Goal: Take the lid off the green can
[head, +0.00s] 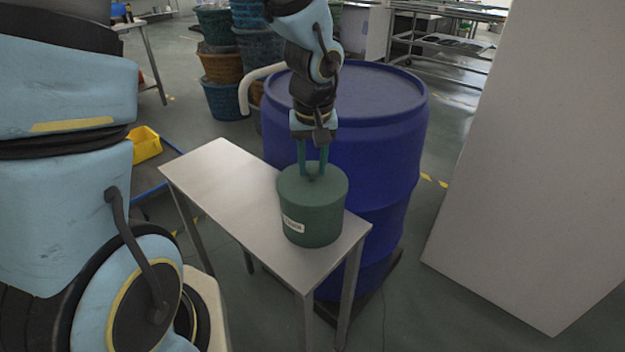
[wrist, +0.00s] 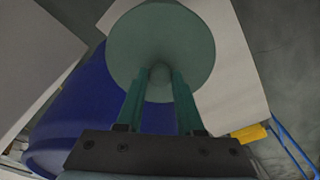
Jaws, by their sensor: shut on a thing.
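The green can (head: 312,222) stands upright on a small grey table, with a pale label on its front side. Its round green lid (head: 330,178) is on top, and no gap shows between lid and can. In the wrist view the lid (wrist: 180,45) fills the upper middle and hides the can's body. My gripper (head: 313,174) points down over the lid's middle. Its two green fingers (wrist: 159,80) are shut on the small knob (wrist: 160,71) at the lid's centre.
The grey table (head: 225,175) has free room left of the can. A large blue drum (head: 390,125) stands close behind the table. A pale panel (head: 540,170) rises at the right. Stacked baskets (head: 222,65) and a yellow bin (head: 146,144) are at the back left.

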